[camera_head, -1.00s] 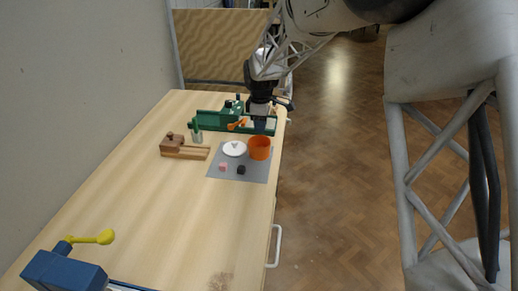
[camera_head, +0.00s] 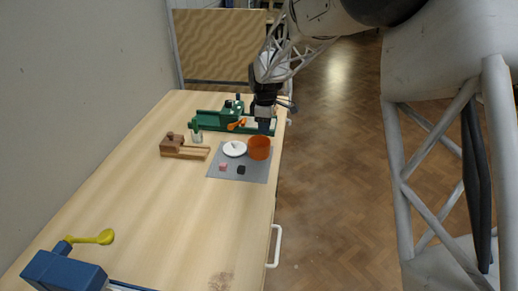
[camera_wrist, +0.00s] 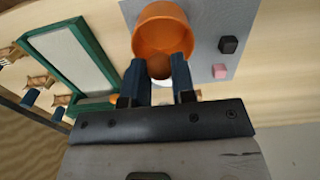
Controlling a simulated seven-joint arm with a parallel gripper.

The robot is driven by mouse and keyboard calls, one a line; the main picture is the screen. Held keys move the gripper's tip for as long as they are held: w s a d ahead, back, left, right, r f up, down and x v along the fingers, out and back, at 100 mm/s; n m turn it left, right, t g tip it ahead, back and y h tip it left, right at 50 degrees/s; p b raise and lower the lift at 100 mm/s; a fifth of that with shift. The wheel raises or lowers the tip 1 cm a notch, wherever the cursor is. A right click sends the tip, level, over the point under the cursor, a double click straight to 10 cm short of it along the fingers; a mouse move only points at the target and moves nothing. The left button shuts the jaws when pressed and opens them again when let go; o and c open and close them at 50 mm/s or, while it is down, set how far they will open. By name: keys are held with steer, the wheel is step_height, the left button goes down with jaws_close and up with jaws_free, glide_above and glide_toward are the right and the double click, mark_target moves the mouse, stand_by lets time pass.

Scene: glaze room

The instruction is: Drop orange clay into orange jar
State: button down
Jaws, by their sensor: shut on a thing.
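The orange jar (camera_head: 259,152) stands open on the grey mat; it also shows in the wrist view (camera_wrist: 150,22), with its open mouth just beyond my fingertips. My gripper (camera_head: 264,127) is above the table at the far side of the jar. In the wrist view my gripper (camera_wrist: 160,68) is shut on a brownish-orange lump, the orange clay (camera_wrist: 159,66), between its two dark fingers. The clay appears in front of the jar's near rim; its exact height above the rim cannot be told. In the head view the clay is hidden.
A white lid (camera_head: 234,148), a pink cube (camera_head: 223,168) and a black cube (camera_head: 241,170) lie on the grey mat (camera_head: 258,176). A brown wooden piece (camera_head: 172,145) stands left. The front table is mostly clear.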

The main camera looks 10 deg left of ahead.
steer(key=shift+f, duration=2.15)
steer(key=c, duration=0.9)
jaws_free()
steer(key=shift+o, duration=0.2)
steer(key=shift+r, duration=0.1)
steer(key=shift+r, duration=3.75)
steer(key=shift+d+r, duration=0.1)
